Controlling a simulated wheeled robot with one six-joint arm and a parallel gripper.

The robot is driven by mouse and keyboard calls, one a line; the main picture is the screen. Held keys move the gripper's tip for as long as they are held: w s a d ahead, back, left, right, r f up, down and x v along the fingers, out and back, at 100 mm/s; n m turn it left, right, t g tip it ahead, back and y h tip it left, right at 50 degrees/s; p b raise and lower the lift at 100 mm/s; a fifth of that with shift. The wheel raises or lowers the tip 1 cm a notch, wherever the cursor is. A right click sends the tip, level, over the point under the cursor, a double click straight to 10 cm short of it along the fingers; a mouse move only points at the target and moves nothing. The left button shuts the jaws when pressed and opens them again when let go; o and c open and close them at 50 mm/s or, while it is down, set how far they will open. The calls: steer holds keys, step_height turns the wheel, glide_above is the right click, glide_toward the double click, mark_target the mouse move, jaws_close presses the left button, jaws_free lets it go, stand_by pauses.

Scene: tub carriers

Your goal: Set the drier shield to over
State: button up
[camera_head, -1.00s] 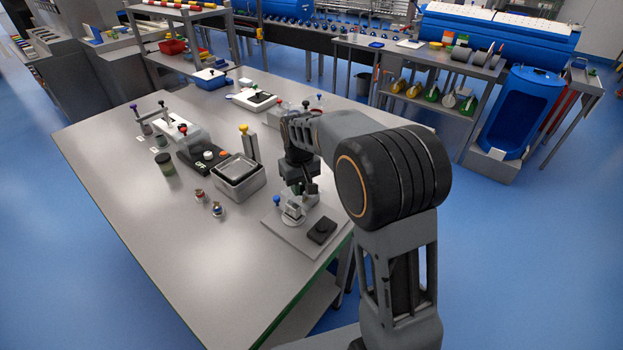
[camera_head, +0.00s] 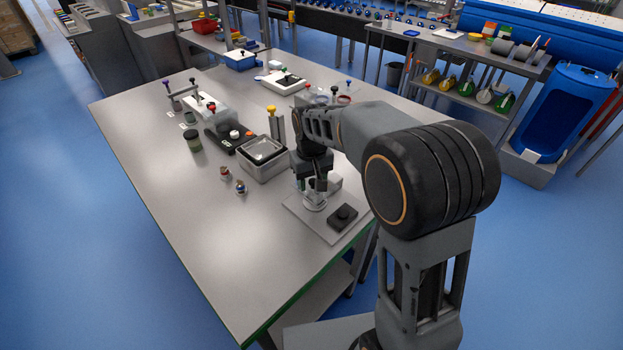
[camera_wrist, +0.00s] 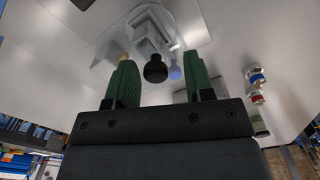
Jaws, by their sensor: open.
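My gripper (camera_head: 317,187) points down over a small fixture (camera_head: 314,203) on a grey base plate (camera_head: 300,206) at the table's front right edge. In the wrist view my gripper's green fingers (camera_wrist: 160,84) are apart, with a black knob (camera_wrist: 155,69) showing between them; I see no contact. A blue knob (camera_wrist: 175,73) shows just beside it. A see-through rounded plate (camera_wrist: 190,25) lies beyond the knob. I cannot tell for certain which part is the drier shield or how it is set; the gripper hides much of the fixture in the head view.
A black block (camera_head: 343,217) is on the same plate. A metal tub (camera_head: 262,165) stands left of my gripper, beside a yellow-knobbed upright (camera_head: 274,125). Two small capped items (camera_head: 240,187), a dark jar (camera_head: 193,141) and a clear-covered unit (camera_head: 205,108) stand further left. The table's front left is clear.

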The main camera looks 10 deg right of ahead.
step_height(320, 180, up, 14)
stand_by(0.6)
steer(key=shift+f, duration=0.1)
steer(key=t, duration=0.1)
glide_above(318, 195)
step_height(318, 195, down, 5)
steer(key=s+d+f+m+t, duration=0.1)
steer(key=s+d, duration=0.2)
steer(key=s, duration=0.4)
steer(key=s+d+f+m+t, duration=0.1)
steer(key=s+d+f+t, duration=0.1)
steer(key=s, duration=0.5)
steer(key=shift+s+d+f+m, duration=0.25)
steer(key=shift+s+d+m, duration=0.1)
steer(key=shift+d, duration=0.55)
